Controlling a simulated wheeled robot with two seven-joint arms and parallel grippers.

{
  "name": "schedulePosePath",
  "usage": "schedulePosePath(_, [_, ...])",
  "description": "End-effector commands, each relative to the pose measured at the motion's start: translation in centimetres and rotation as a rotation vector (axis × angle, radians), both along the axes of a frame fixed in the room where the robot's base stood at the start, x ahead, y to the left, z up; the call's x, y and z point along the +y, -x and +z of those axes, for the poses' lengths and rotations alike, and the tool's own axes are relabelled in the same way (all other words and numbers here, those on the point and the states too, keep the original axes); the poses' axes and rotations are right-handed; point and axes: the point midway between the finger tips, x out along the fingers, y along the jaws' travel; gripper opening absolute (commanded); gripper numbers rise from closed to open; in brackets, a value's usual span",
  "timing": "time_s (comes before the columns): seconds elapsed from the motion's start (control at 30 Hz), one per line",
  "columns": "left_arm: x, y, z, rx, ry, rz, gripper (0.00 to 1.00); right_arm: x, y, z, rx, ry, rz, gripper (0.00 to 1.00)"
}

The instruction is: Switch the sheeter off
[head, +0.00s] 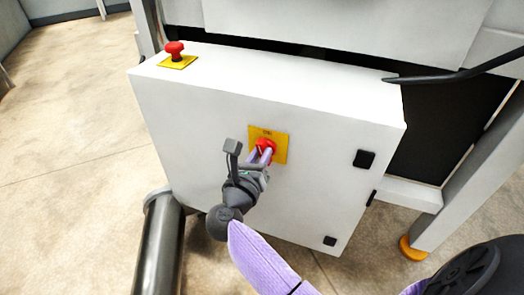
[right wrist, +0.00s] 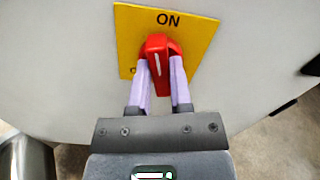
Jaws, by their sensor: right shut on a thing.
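The sheeter's white control box (head: 190,125) carries a yellow plate (head: 282,146) with a red rotary switch (head: 265,144) on its front. In the right wrist view the switch (right wrist: 156,45) has a white line on its handle, pointing up roughly toward the word ON on the yellow plate (right wrist: 205,22). Part of a second label shows at the plate's lower left, mostly hidden. My right gripper (head: 264,154) is shut on the switch handle, with one pale purple finger on each side, as the right wrist view (right wrist: 162,64) shows. My left gripper is not in view.
A red mushroom button (head: 174,49) on a yellow base stands on top of the box. Black hinges (head: 364,159) sit on the box's right side. A dark metal cylinder (head: 160,245) stands at the lower left. Floor at the left is clear.

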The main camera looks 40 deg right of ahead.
Motion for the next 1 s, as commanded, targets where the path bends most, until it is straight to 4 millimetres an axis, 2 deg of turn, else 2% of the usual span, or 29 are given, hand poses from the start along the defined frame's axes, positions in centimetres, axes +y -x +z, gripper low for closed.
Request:
schedulePosePath(0.4, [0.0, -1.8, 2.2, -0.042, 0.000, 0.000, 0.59, 0.2, -0.2, 0.2, 0.336, 0.204, 0.002, 0.00])
schedulePosePath(1.0, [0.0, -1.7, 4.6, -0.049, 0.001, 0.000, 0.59, 0.3, -0.4, -0.2, 0.812, 0.497, 0.004, 0.00])
